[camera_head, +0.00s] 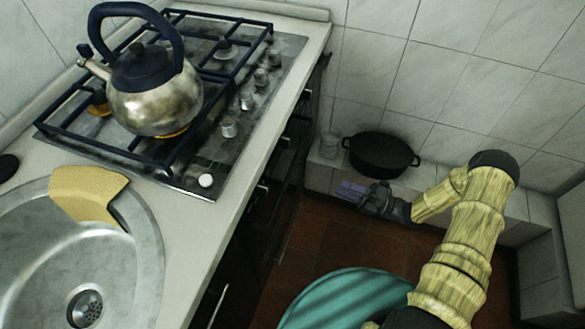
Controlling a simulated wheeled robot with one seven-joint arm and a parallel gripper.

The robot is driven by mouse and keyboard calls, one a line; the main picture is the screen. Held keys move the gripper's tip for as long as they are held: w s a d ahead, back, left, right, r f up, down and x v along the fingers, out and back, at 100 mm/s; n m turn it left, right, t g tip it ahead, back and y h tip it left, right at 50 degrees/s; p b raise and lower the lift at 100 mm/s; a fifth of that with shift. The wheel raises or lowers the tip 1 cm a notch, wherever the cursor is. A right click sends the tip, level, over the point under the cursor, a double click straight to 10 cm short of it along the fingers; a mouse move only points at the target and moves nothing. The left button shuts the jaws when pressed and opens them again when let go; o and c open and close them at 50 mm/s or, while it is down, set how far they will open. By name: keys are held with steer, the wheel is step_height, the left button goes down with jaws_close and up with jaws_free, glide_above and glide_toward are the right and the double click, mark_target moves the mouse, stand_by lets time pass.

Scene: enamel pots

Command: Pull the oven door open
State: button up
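The dark oven front (288,165) lies below the counter edge under the gas hob, seen at a steep angle. Its door looks flush with the cabinet line, but its outline and handle are hard to make out in the shadow. My gripper (350,190), with purplish fingers, is to the right of the oven front, apart from it in the picture and above the floor near the tiled ledge. Nothing shows in its fingers. The fingers are too small and dark to tell whether they are apart.
A kettle (155,105) stands on the hob (262,112). A sink (145,240) with a yellow cloth (88,192) is at left. A black pot (380,155) and a glass (330,145) stand on the tiled ledge (425,172). Red-brown floor (310,230) lies open beside the oven.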

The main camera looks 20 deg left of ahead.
mark_target(293, 166)
steer(key=shift+a, duration=0.15)
steer(key=x, duration=1.7)
steer(key=shift+a, duration=0.1)
jaws_close()
